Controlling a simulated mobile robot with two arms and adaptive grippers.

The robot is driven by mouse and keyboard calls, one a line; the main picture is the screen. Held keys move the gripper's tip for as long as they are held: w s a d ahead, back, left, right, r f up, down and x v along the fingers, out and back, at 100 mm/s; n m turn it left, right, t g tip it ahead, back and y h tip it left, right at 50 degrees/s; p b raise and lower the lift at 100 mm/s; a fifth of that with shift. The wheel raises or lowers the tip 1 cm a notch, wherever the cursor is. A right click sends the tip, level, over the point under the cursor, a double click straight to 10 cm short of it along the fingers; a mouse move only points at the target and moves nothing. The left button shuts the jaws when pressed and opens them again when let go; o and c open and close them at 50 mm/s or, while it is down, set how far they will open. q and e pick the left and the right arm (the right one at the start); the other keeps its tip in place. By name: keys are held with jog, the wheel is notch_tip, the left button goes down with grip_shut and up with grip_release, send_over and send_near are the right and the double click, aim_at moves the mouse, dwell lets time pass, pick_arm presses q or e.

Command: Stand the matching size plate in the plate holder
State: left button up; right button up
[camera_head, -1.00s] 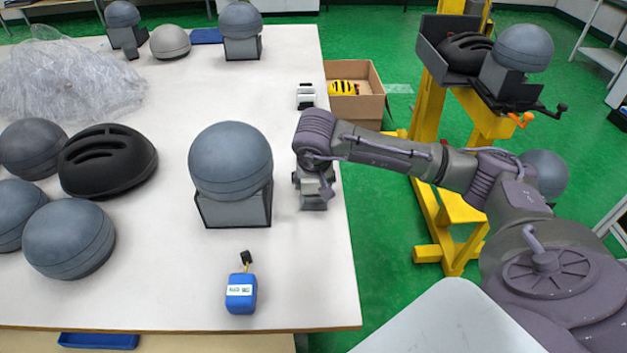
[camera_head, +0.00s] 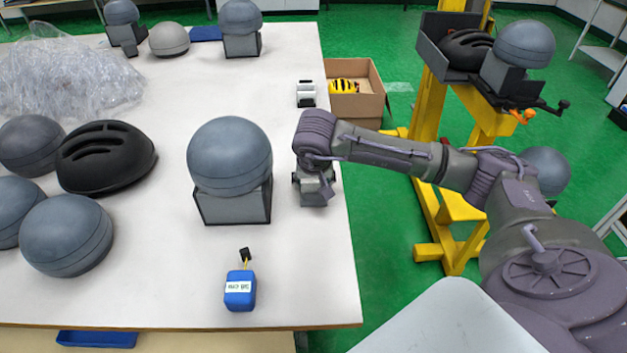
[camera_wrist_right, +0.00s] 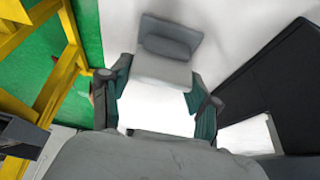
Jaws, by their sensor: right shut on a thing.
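My right gripper (camera_head: 314,186) points down near the right edge of the white table (camera_head: 290,270). In the right wrist view its two fingers (camera_wrist_right: 158,82) stand on either side of a grey block (camera_wrist_right: 165,68) with a darker grey raised part, and it is shut on that block. In the head view the block is mostly hidden by the gripper and wrist. I cannot make out a plate or a plate holder in either view. My left gripper is not in view.
A grey headform on a square stand (camera_head: 230,160) is left of my right gripper. A cardboard box (camera_head: 357,105) and yellow tower (camera_head: 432,120) stand beyond the right edge.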

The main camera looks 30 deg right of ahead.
jog(key=shift+f, duration=0.35)
dwell(0.4)
jog(key=o, duration=1)
jog(key=v, duration=1.2)
jog(key=shift+r, duration=0.1)
